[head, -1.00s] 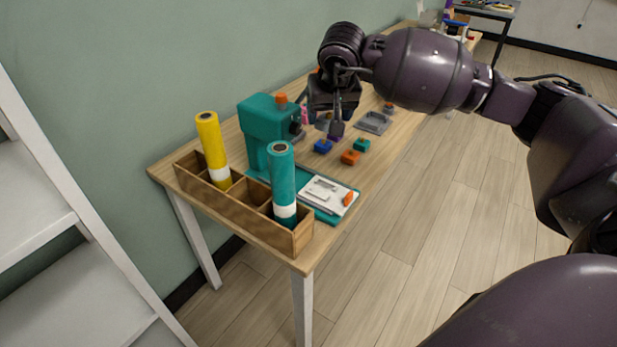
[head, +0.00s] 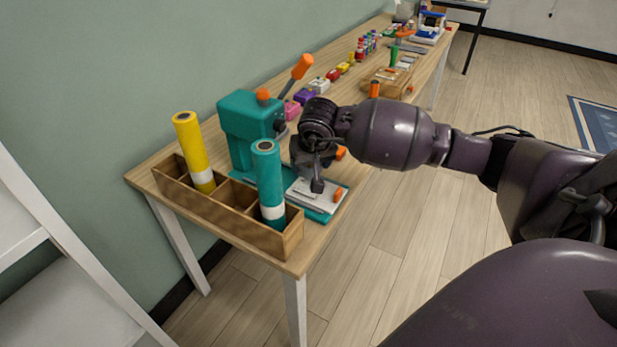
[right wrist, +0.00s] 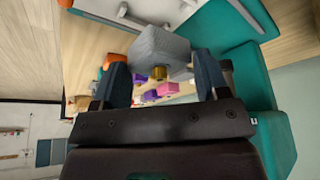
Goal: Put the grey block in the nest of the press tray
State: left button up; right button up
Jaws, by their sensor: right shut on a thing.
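The grey block (right wrist: 160,50) shows between and just beyond the two dark fingers of my right gripper (right wrist: 162,82) in the right wrist view. The right gripper is shut on it. In the head view my right gripper (head: 317,183) is over the press tray, pointing down. The white press tray (head: 323,203) lies on the teal base of the press (head: 248,125) and has an orange knob on its right end. The tray also shows in the right wrist view (right wrist: 112,10), past the block. The nest is mostly hidden by my gripper. My left gripper is out of view.
A wooden rack (head: 238,215) with a yellow roll (head: 194,150) and a teal roll (head: 268,180) stands at the near table edge, close to the tray. The orange-tipped press lever (head: 297,75) rises behind my wrist. Several coloured blocks lie farther along the table.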

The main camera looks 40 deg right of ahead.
aim_at(310, 176)
jog(key=shift+f+b, duration=0.3)
jog(key=shift+f, duration=2.1)
jog(key=o, duration=1)
jog(key=shift+r, duration=0.2)
jog(key=p+v, duration=0.2)
jog(key=v, duration=0.9)
jog(key=shift+s+r, duration=0.3)
